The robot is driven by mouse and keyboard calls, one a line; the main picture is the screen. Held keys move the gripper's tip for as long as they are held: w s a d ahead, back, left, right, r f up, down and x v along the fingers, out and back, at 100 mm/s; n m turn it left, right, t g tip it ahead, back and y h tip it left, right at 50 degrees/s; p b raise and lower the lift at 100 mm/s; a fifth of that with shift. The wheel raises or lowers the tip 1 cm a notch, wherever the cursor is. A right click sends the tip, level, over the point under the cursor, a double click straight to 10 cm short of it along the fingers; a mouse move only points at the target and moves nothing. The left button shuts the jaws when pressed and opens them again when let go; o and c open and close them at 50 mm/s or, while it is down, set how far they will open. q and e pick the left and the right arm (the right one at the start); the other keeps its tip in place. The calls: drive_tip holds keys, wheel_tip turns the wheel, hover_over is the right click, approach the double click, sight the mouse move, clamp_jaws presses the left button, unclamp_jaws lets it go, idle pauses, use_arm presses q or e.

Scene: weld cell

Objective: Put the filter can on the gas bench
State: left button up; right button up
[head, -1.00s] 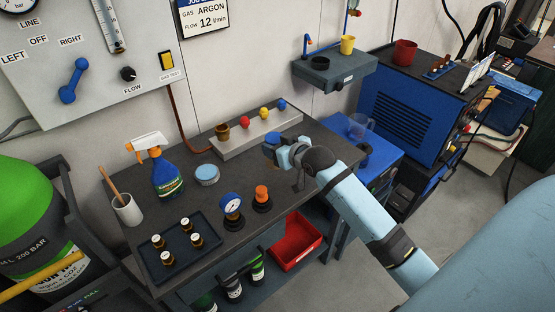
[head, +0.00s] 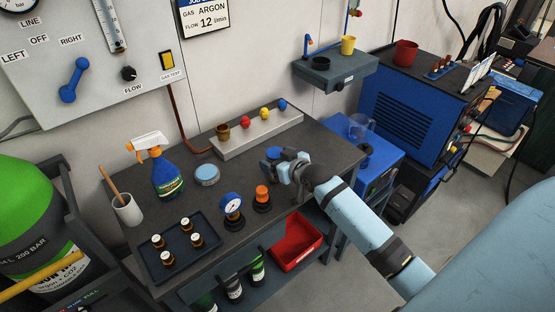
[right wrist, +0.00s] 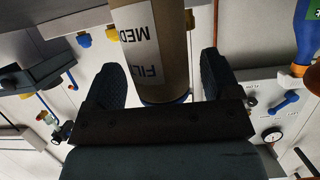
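The filter can (right wrist: 160,50) is a tan cylinder with a white label in the right wrist view. In the head view only its blue top (head: 273,153) shows clearly; my gripper hides most of its body. The gas bench (head: 240,176) is the dark table below. The can is over its right part, low; I cannot tell if its base touches. My left gripper is not in view.
Behind the can is a grey rack (head: 262,132) with coloured knobs. The bench's right end is clear.

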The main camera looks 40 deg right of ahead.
drive_tip(key=shift+r, duration=0.1)
drive_tip(key=shift+s+r, duration=0.1)
drive_tip(key=shift+r, duration=0.05)
drive_tip(key=a+v, duration=0.1)
drive_tip(key=v, duration=1)
drive_tip(key=s+a+f+n+g+y, duration=0.2)
drive_tip(key=s+a+f+g, duration=0.1)
drive_tip(key=s+a+f, duration=1.3)
wheel_tip(320, 180, down, 2)
drive_tip(key=shift+s+a+f, duration=0.1)
drive_tip(key=shift+s+a, duration=0.1)
drive_tip(key=shift+a, duration=0.5)
